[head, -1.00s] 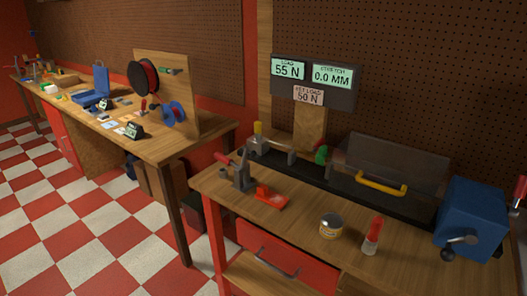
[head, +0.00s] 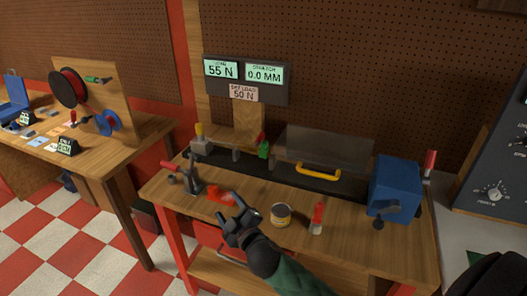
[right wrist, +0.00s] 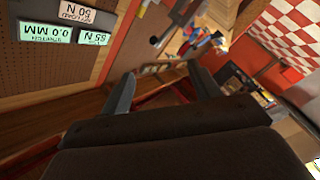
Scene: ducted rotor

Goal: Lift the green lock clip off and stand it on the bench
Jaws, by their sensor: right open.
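The green lock clip (head: 263,150) sits on the black bench-top rig (head: 310,180), below the load display, with a red part just above it. The wooden bench (head: 350,228) has bare top in front of the rig. My right gripper (head: 234,212) is over the bench's front part, near a red tool, apart from the clip and in front of it to the left. Its two fingers (right wrist: 165,95) stand apart with nothing between them in the right wrist view. I cannot make out the clip there. My left gripper is not in view.
A display (head: 245,80) reads 55 N. A clear cover with a yellow handle (head: 318,171) and a blue box with a crank (head: 394,188) stand right of the clip.

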